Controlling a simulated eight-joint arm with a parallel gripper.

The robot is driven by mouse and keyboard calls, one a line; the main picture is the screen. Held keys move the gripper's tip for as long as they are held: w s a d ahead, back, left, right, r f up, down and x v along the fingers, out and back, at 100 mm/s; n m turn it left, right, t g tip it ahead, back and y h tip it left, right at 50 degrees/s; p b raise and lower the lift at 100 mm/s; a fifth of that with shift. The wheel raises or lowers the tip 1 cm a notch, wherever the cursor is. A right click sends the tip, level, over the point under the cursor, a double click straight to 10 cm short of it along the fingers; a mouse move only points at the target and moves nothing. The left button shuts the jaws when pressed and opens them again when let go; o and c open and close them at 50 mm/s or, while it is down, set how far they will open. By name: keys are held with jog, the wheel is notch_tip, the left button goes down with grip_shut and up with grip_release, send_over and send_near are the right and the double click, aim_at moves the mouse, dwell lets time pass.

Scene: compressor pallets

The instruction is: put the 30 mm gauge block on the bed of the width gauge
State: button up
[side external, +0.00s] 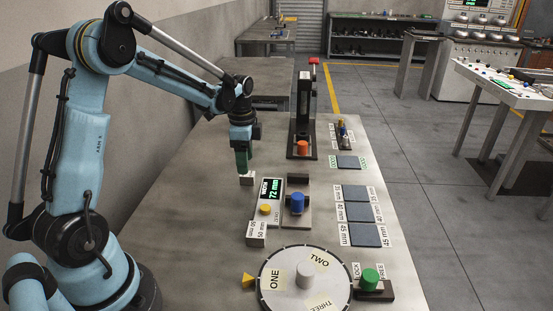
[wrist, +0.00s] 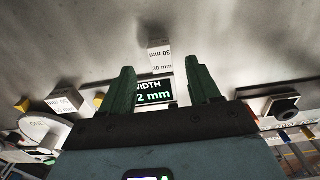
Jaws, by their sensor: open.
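The 30 mm gauge block (side external: 247,181) is a small pale block standing on the table, behind the width gauge. In the wrist view the block (wrist: 160,56) shows its "30 mm" labels, in line with the gap between my fingertips. My gripper (side external: 243,170) points down just above the block. Its green fingers (wrist: 160,67) are open, with nothing held. I cannot tell whether they reach down around the block. The width gauge has a display (side external: 271,188) reading 72 mm, a yellow button (side external: 265,209), and a blue knob (side external: 297,202) over its grey bed (side external: 294,224).
A 50 mm block (side external: 257,232) stands at the gauge's near left. A round dial (side external: 305,283) labelled ONE, TWO, THREE and a green knob (side external: 370,279) are at the front. Dark labelled pads (side external: 362,212) lie right.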

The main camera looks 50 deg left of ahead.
aim_at(248, 178)
notch_tip(248, 178, down, 5)
jog(key=shift+w+d, duration=0.1)
dwell(0.3)
grip_shut()
